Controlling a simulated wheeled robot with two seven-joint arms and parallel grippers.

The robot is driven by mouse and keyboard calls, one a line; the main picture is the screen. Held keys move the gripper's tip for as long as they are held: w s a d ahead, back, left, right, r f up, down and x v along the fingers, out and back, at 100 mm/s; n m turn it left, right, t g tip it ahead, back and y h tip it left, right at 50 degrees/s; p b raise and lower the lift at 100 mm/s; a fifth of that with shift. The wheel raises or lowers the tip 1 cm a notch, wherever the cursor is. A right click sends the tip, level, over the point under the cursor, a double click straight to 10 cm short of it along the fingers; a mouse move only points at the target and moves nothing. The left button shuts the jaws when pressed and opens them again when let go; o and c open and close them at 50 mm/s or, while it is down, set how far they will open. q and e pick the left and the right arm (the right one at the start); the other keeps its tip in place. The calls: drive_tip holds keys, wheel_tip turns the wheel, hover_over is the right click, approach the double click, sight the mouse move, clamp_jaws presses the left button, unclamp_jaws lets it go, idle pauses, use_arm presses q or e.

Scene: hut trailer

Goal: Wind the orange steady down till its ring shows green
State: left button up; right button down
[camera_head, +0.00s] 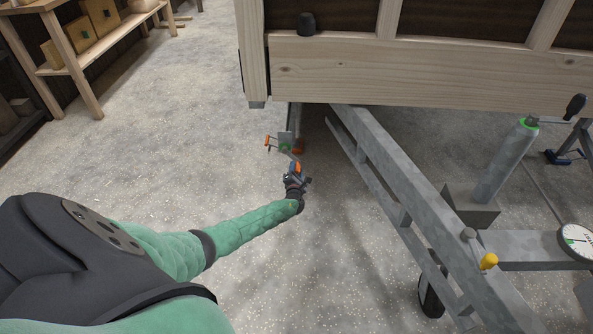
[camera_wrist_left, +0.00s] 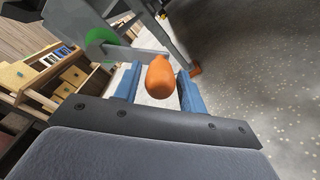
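The orange steady (camera_head: 285,143) is under the hut's near left corner. Its orange foot (camera_head: 299,147) is low by the floor and also shows in the left wrist view (camera_wrist_left: 195,71). A green ring (camera_wrist_left: 98,42) shows on the steady in the left wrist view. My left gripper (camera_head: 296,170) is at the crank. In the left wrist view its blue fingers stand apart on either side of the orange crank knob (camera_wrist_left: 160,78), with narrow gaps visible. Whether the foot touches the floor cannot be told. My right gripper is out of view.
The wooden hut wall (camera_head: 400,72) overhangs the steady. A grey trailer drawbar (camera_head: 400,190) runs to the right, with a green-topped post (camera_head: 505,165), a yellow-knobbed lever (camera_head: 488,261) and a dial (camera_head: 577,240). Wooden shelves (camera_head: 75,62) stand far left. Floor between is clear.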

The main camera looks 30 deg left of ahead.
use_arm(q)
drive_tip(key=shift+o, duration=0.3)
drive_tip(key=shift+r, duration=0.1)
drive_tip(key=p+v, duration=0.1)
drive_tip(key=v, duration=0.6)
drive_tip(key=shift+s+d, duration=0.2)
drive_tip(key=shift+s, duration=0.15)
